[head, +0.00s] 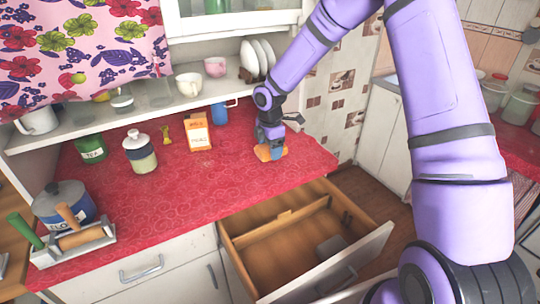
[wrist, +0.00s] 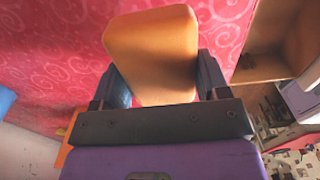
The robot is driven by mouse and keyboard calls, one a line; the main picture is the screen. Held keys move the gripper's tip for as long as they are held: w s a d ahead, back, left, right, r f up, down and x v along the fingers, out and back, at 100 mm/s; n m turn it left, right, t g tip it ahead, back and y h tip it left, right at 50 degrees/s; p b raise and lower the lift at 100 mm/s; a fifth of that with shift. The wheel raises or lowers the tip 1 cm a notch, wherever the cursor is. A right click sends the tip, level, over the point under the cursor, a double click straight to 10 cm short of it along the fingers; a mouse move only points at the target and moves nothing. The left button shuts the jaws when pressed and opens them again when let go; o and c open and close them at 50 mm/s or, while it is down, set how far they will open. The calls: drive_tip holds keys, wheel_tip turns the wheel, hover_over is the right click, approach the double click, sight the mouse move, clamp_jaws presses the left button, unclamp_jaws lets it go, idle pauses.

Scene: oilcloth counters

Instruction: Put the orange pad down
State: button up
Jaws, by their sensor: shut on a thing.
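The orange pad (wrist: 152,50) is between the two fingers of my gripper (wrist: 165,85) in the wrist view, and the gripper is shut on it. In the head view the orange pad (head: 271,152) shows under my gripper (head: 270,138), low over the right part of the red counter (head: 200,190). I cannot tell whether the pad touches the counter.
An open drawer (head: 290,240) with a small grey thing inside juts out below the counter. An orange-and-white carton (head: 198,132), a blue mug (head: 224,112), a lidded jar (head: 139,152) and a green tea tin (head: 92,150) stand behind and left. The counter's front middle is clear.

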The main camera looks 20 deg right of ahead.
drive_tip(key=shift+w+d, duration=0.1)
drive_tip(key=shift+w, duration=0.2)
drive_tip(key=shift+f, duration=1.8)
drive_tip(key=shift+f, duration=0.2)
drive_tip(key=o, duration=0.9)
drive_tip(key=shift+r, duration=0.1)
